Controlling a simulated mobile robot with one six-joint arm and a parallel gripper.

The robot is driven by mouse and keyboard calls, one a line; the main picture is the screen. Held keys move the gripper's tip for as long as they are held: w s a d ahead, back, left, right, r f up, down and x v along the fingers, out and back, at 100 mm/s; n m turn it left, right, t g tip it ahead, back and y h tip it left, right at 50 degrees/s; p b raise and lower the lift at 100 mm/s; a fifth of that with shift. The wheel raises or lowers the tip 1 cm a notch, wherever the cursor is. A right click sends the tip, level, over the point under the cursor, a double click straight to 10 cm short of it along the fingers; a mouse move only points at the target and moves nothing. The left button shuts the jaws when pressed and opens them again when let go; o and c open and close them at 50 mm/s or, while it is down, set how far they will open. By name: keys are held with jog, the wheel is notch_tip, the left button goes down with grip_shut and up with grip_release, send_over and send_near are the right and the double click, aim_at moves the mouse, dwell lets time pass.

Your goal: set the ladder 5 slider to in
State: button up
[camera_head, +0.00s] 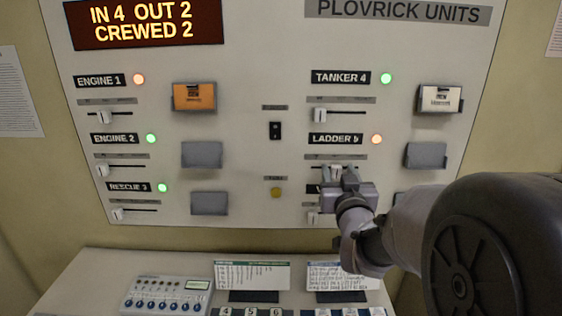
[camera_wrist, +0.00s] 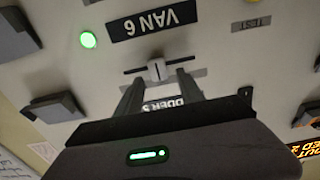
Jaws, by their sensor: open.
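The ladder 5 label (camera_head: 336,140) is on the right side of the panel, with an orange lamp (camera_head: 376,139) beside it. My gripper (camera_head: 336,173) is at the slider just below that label and hides part of it. In the wrist view, which is upside down, the pale slider knob (camera_wrist: 157,70) stands in its dark slot near the middle of the visible length. My open gripper (camera_wrist: 160,78) has one finger on each side of the knob. I cannot tell whether either finger touches it.
The van 6 label (camera_wrist: 153,20) and its green lamp (camera_wrist: 88,40) lie close by. The tanker 4 slider (camera_head: 320,115) is above. Grey card holders (camera_head: 426,155) stick out to the right.

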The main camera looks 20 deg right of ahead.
jog(key=shift+w, duration=0.2)
grip_shut()
dwell(1.3)
